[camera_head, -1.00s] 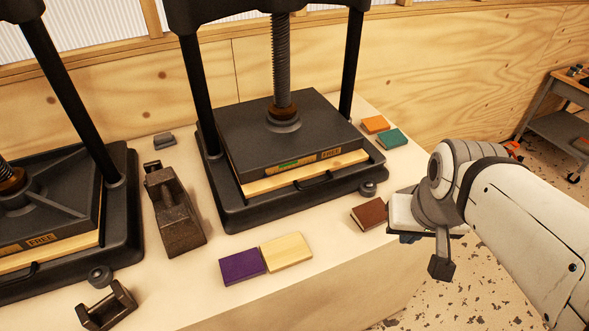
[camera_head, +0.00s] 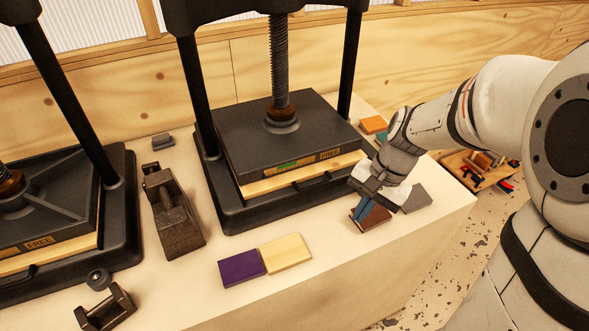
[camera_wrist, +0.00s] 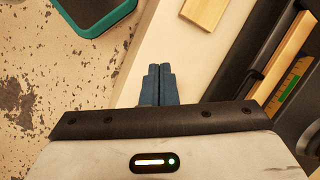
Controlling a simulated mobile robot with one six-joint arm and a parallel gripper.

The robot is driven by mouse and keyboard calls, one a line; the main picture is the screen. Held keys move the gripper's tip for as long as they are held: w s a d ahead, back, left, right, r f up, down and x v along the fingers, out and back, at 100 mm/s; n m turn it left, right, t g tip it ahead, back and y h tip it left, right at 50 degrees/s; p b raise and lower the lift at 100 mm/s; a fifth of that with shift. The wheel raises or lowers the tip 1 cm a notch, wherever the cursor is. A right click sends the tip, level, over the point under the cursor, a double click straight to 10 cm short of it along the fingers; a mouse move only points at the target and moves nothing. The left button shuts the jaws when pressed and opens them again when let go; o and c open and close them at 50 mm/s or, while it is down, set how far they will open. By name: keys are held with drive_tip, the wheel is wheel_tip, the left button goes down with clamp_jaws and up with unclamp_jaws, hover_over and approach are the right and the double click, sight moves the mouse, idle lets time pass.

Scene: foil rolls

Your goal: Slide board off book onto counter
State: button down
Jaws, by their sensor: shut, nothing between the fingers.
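The pale wooden board (camera_head: 286,251) lies near the counter's front edge, its left end against or over the right end of the purple book (camera_head: 242,267). I cannot tell whether that end rests on the book. A pale wooden piece at the top of the wrist view (camera_wrist: 205,10) looks like this board, cut off by the frame. My gripper (camera_head: 369,214) is to the right of the board, with its blue fingers pointing down in front of the brown book (camera_head: 357,222). In the wrist view its fingers (camera_wrist: 157,82) are together and empty.
The counter (camera_head: 225,307) has free room in front of the board. A black press (camera_head: 260,216) stands behind, another (camera_head: 124,240) at left. A metal block (camera_head: 178,232) stands between them. A grey flat piece (camera_head: 416,199) and orange (camera_head: 373,125) book lie at right.

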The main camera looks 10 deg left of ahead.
sight(285, 252)
drive_tip(key=w+a+f+m+g+y, duration=0.1)
drive_tip(key=w+a+f, duration=0.1)
drive_tip(key=f, duration=0.1)
drive_tip(key=w+a+f+m+g, duration=0.1)
drive_tip(key=a+f+m, duration=0.1)
drive_tip(key=f, duration=0.2)
drive_tip(key=w+a+f+m+g+y, duration=0.1)
drive_tip(key=w+a+f+m, duration=0.1)
drive_tip(key=a+f, duration=0.1)
drive_tip(key=shift+w+f+y, duration=0.3)
drive_tip(key=shift+f, duration=0.45)
drive_tip(key=s+a+p, duration=0.1)
drive_tip(key=s+a, duration=0.1)
drive_tip(key=a, duration=0.1)
drive_tip(key=s+a+p, duration=0.1)
drive_tip(key=s+a, duration=0.1)
drive_tip(key=a, duration=0.1)
drive_tip(key=s+a+p, duration=0.1)
drive_tip(key=s+a, duration=0.2)
drive_tip(key=shift+s+a, duration=0.1)
drive_tip(key=shift+a, duration=0.15)
drive_tip(key=shift+s+f+p, duration=0.1)
drive_tip(key=shift+f+p, duration=0.1)
drive_tip(key=shift+p, duration=0.25)
drive_tip(key=shift+f+b, duration=0.45)
drive_tip(key=shift+f, duration=0.2)
drive_tip(key=shift+d+f, duration=0.1)
drive_tip(key=shift+w+d+f, duration=0.1)
drive_tip(key=shift+w+d, duration=0.15)
drive_tip(key=shift+d, duration=0.35)
